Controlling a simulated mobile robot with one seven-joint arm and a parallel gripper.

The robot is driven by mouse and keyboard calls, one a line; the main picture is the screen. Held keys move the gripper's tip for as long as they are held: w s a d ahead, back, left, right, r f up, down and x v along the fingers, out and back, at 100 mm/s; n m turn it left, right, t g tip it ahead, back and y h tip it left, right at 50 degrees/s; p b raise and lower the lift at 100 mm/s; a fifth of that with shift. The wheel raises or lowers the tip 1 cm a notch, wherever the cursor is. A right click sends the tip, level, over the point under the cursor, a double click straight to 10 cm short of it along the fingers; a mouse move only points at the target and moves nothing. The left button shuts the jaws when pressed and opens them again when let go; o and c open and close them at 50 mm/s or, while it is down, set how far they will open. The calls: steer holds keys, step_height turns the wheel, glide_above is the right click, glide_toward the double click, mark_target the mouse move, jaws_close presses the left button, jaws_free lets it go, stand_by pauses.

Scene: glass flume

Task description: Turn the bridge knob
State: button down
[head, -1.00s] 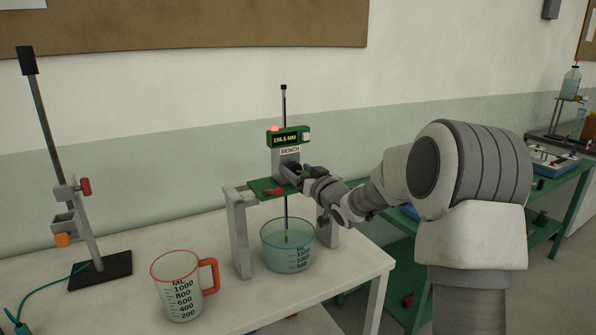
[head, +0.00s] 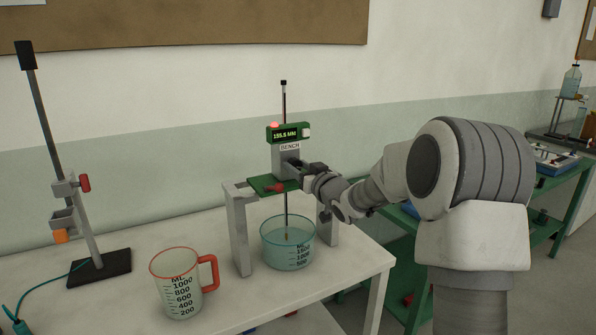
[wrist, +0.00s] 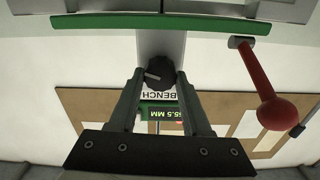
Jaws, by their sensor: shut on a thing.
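The bridge (head: 238,225) stands on the white bench, with a green plate (head: 262,185) across its top. A grey block marked BENCH (head: 289,155) rises from it with a lit green display (head: 291,134) that seems to read 155.5 MM. The dark round knob (wrist: 160,70) with a pale mark is on the block's face in the wrist view. My gripper (wrist: 160,78) is shut on the knob, one finger on each side. In the head view my gripper (head: 303,168) reaches in from the right and hides the knob.
A thin rod (head: 286,215) hangs into a clear beaker (head: 272,243) under the bridge. A red-handled lever (wrist: 277,112) is close to my gripper. A red-rimmed jug (head: 168,285) and a clamp stand (head: 88,230) are at the left.

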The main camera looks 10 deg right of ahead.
steer(key=shift+f+n+b, duration=0.2)
steer(key=shift+n+b, duration=0.4)
steer(key=shift+b, duration=0.05)
steer(key=shift+r, duration=0.15)
steer(key=shift+c, duration=1.8)
jaws_free()
steer(key=shift+s, duration=0.15)
steer(key=v, duration=1.7)
